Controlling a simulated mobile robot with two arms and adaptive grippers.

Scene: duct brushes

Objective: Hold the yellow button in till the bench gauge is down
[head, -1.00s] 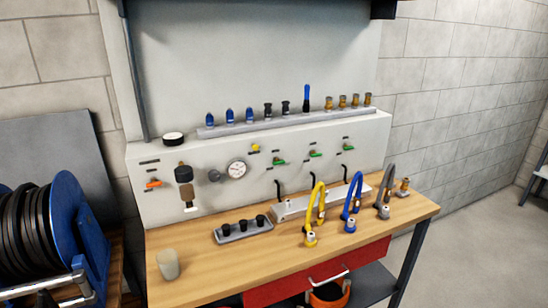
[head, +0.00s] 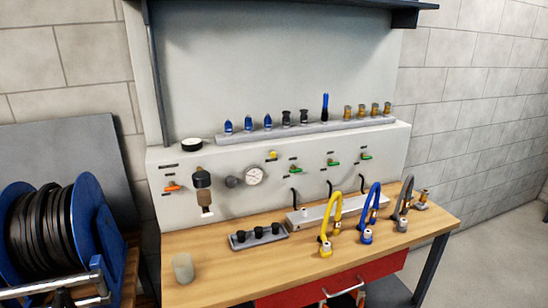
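The yellow button (head: 273,155) sits on the upper front of the grey panel (head: 330,184), to the right of the gauge and a little above it. The bench gauge (head: 254,176) is a round white dial on the panel; its needle is too small to read. A dark round knob (head: 232,182) stands just left of the gauge. Nothing touches the button.
The wooden bench (head: 215,272) holds a grey cup (head: 183,268), a tray with black caps (head: 258,236) and yellow, blue and grey hoses. A rail of fittings (head: 340,127) runs above the panel. A hose reel (head: 65,235) stands at left.

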